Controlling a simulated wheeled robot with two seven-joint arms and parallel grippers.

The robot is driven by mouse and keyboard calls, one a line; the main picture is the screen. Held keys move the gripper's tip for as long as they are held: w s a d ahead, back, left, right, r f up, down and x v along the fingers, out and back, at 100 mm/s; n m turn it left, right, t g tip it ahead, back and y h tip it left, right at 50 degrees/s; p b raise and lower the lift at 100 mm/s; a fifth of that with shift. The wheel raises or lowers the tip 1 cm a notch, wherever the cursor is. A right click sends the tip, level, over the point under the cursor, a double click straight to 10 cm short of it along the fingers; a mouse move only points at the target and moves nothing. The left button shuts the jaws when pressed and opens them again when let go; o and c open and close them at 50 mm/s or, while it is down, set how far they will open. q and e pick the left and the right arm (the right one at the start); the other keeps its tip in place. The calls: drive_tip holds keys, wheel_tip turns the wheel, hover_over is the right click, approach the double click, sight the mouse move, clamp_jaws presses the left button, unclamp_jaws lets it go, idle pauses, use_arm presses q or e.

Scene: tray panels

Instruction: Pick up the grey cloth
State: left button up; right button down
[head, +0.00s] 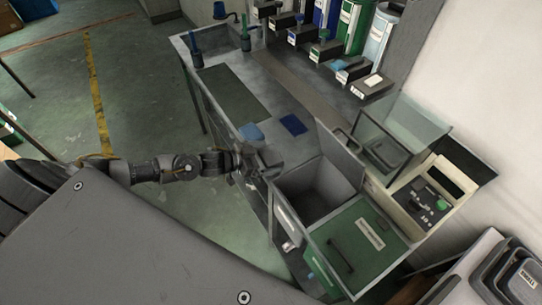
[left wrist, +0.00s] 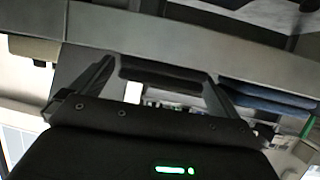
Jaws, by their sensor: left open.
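My left gripper (head: 262,167) is at the front edge of the bench, just left of the open grey bin, with its jaws apart. In the left wrist view my left gripper (left wrist: 150,88) has a finger on each side of a dark grey, flat, soft-looking piece (left wrist: 160,75) at the bench edge. This piece looks like the grey cloth, but I cannot tell whether the fingers touch it. In the head view the gripper hides that spot. A blue cloth (head: 252,132) lies just behind the gripper and shows to the right in the wrist view (left wrist: 268,101). My right gripper is not in view.
A dark blue cloth (head: 293,125) lies on the bench (head: 270,85). An open grey bin (head: 318,187) and a green-lidded box (head: 355,247) stand to the right. A clear-covered unit (head: 402,125) and a beige device (head: 433,195) are farther right. Dispensers (head: 355,25) line the wall.

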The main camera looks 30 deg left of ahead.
use_arm(q)
drive_tip(key=c, duration=0.9)
drive_tip(key=shift+r, duration=0.1)
drive_tip(key=shift+r+b, duration=0.4)
drive_tip(key=shift+r, duration=0.15)
drive_tip(key=s+a+r+b, duration=0.4)
drive_tip(key=s+a+r, duration=0.2)
drive_tip(key=s+r, duration=0.5)
drive_tip(key=shift+s+r, duration=0.4)
drive_tip(key=shift+s, duration=0.4)
